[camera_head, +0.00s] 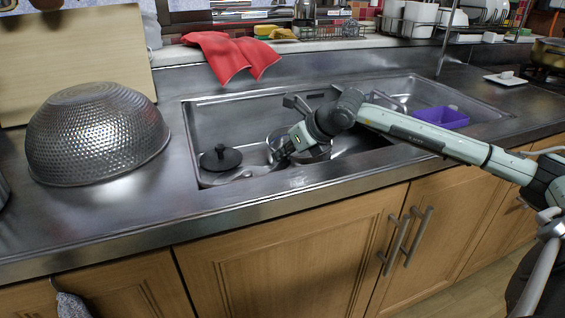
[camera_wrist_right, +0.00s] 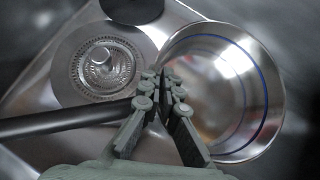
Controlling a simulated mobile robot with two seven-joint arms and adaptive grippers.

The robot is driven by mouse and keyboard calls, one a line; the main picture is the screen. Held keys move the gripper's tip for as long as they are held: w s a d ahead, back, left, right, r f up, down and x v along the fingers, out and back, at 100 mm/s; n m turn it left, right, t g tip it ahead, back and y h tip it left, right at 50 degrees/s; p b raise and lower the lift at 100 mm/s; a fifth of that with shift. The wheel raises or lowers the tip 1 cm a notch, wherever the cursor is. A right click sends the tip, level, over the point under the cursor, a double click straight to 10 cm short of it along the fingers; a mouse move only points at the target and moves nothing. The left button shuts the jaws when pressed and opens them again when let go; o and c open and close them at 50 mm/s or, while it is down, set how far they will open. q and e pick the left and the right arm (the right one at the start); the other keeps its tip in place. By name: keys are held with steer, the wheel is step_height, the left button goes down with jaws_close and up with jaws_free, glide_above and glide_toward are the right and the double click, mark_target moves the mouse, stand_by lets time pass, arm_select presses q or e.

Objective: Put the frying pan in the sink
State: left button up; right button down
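The frying pan (camera_head: 322,152) is a shiny round metal pan within the sink basin (camera_head: 240,110) in the head view, partly hidden by my right gripper. In the right wrist view the pan (camera_wrist_right: 228,95) shows a blue ring inside, and its dark handle (camera_wrist_right: 60,122) points left, passing behind one finger. My right gripper (camera_head: 283,153) reaches down into the sink. In the wrist view its fingertips (camera_wrist_right: 161,78) come together at the pan's near rim, with the rim between them. I cannot tell whether the pan touches the sink floor. My left gripper is not in view.
A black round knobbed object (camera_head: 220,158) sits at the sink's left, near a drain strainer (camera_wrist_right: 100,65). A large metal colander (camera_head: 97,135) stands upside down on the left counter. A purple container (camera_head: 441,117) is at the sink's right. A red cloth (camera_head: 230,55) hangs behind.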

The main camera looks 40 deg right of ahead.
steer(key=shift+f, duration=1.3)
steer(key=c, duration=1.7)
jaws_free()
steer(key=shift+s, duration=0.1)
